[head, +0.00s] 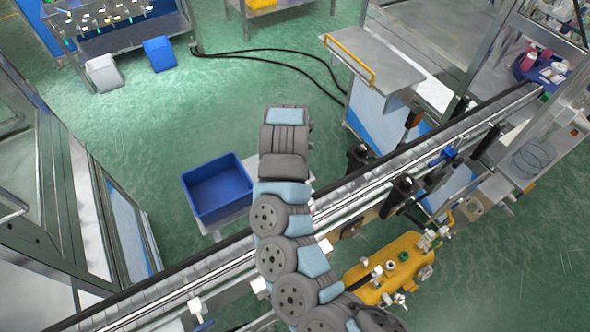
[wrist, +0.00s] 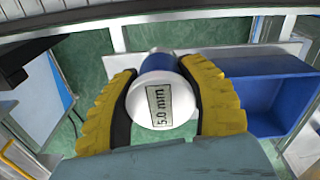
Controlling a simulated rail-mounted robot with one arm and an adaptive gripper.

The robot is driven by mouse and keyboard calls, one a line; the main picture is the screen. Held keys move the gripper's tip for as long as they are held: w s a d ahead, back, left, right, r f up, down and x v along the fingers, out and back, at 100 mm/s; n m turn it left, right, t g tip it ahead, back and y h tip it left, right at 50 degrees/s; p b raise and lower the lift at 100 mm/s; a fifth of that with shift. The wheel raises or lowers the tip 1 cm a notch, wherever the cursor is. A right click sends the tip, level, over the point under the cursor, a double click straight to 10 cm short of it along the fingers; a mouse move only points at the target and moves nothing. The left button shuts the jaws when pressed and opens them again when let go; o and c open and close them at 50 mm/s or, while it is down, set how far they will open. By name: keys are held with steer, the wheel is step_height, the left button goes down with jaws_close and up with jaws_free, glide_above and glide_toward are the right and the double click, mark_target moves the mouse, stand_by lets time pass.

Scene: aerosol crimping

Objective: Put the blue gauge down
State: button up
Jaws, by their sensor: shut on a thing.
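In the wrist view, the blue gauge (wrist: 155,64) sits between the two yellow-ribbed fingers of my gripper (wrist: 165,100). Its round white face carries a label reading "5.0 mm", and its blue body shows behind the face. The fingers touch or closely flank both sides of it, and my gripper is shut on it. In the head view, my grey and light-blue arm reaches up the middle of the picture. The gripper's fingers and the gauge cannot be made out there.
A blue bin (head: 218,188) stands left of my arm on a light surface; it also shows at right in the wrist view (wrist: 268,92). A conveyor (head: 225,262) runs diagonally behind my arm. A yellow tank with valves (head: 400,262) lies to the right. Green floor is open beyond.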

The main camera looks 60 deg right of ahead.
steer(key=shift+d+f+b, duration=0.35)
steer(key=shift+d+f, duration=0.1)
steer(key=shift+f, duration=0.05)
steer(key=shift+w+d+f, duration=0.1)
steer(key=shift+w+d, duration=0.25)
steer(key=shift+d, duration=0.3)
steer(key=w+d+f+b, duration=0.1)
steer(key=d+f+b, duration=0.1)
steer(key=w+d+f+b, duration=0.1)
steer(key=d+f+b, duration=0.1)
steer(key=d+b, duration=0.1)
steer(key=d+f+b, duration=0.2)
steer(key=shift+w+d+f, duration=0.15)
steer(key=shift+w+d, duration=0.25)
steer(key=shift+d+f, duration=0.1)
steer(key=shift+d, duration=0.15)
steer(key=shift+w+d+f, duration=0.3)
steer(key=shift+d+f, duration=0.15)
steer(key=shift+f, duration=0.1)
steer(key=shift+f, duration=0.1)
steer(key=shift+d+f, duration=0.2)
steer(key=shift+f, duration=1.55)
